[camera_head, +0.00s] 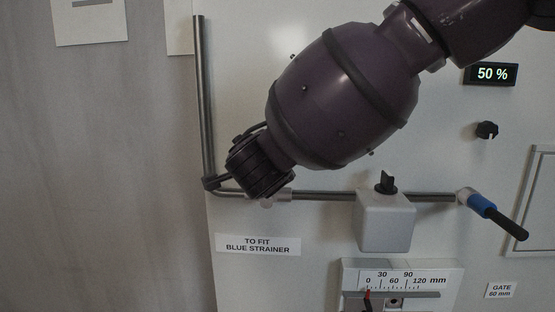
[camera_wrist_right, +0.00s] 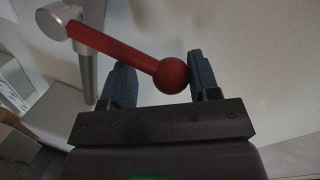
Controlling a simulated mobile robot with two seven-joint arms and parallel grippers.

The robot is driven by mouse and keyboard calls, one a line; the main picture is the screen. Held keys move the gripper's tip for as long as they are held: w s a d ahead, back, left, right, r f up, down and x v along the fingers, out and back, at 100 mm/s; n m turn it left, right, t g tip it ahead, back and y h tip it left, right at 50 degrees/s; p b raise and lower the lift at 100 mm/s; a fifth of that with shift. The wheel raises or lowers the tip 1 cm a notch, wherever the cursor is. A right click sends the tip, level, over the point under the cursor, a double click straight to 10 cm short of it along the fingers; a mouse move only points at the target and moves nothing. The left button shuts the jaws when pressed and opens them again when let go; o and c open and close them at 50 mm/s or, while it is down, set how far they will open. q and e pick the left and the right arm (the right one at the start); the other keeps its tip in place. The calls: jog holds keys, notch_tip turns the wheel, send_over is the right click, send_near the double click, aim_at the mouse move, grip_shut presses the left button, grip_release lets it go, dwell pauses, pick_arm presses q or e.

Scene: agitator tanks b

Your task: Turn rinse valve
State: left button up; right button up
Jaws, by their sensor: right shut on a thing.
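The rinse valve shows in the right wrist view as a red lever (camera_wrist_right: 115,45) with a round red ball end (camera_wrist_right: 171,76). The lever's other end joins a grey round hub (camera_wrist_right: 52,24) on a grey pipe. My right gripper (camera_wrist_right: 160,64) has its two fingers on either side of the lever's ball end and is shut on it. In the head view my right arm comes in from the upper right, and its wrist (camera_head: 260,165) covers the red lever and the fingers. My left gripper is not in view.
A steel pipe (camera_head: 325,196) runs along the panel to a blue-and-black handle (camera_head: 482,205). A grey box (camera_head: 385,222) with a black knob (camera_head: 385,181) sits on it. A millimetre scale (camera_head: 400,281) is below. A display (camera_head: 490,74) reads 50 %, above a black knob (camera_head: 487,130).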

jog(key=shift+s+a+f, duration=0.25)
jog(key=shift+a+f, duration=0.1)
jog(key=shift+f, duration=0.15)
jog(key=o, duration=1.4)
jog(key=shift+a+r, duration=0.1)
jog(key=shift+a, duration=0.1)
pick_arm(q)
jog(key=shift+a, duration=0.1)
pick_arm(e)
jog(key=shift+w+d+r, duration=0.1)
jog(key=shift+r, duration=0.1)
pick_arm(q)
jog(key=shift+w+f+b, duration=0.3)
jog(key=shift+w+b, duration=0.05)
jog(key=shift+b, duration=0.4)
pick_arm(e)
jog(key=v, duration=1)
jog(key=shift+s+r, duration=0.1)
jog(key=shift+s, duration=0.3)
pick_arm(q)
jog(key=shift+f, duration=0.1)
